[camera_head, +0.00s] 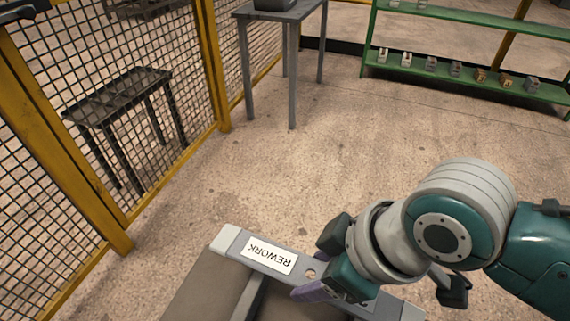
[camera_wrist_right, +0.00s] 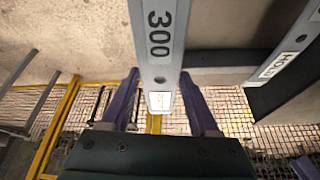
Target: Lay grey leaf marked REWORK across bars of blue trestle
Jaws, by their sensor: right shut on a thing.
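The grey leaf (camera_head: 232,240) is a long flat bar with a white REWORK label, upside down in the head view, and a pale end. It lies at the bottom of that view. My right gripper (camera_head: 318,272) is shut on it, to the right of the label. In the right wrist view the leaf (camera_wrist_right: 158,45) runs between the purple fingers (camera_wrist_right: 162,95), with 300 printed on it. I cannot pick out a blue trestle in either view.
A grey-brown structure (camera_head: 205,278) is below the leaf. Another leaf with a HOLD label (camera_wrist_right: 282,65) is at right in the wrist view. A yellow mesh fence (camera_head: 95,130) stands left, a grey table (camera_head: 291,80) and green shelf (camera_head: 440,72) behind. The middle floor is clear.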

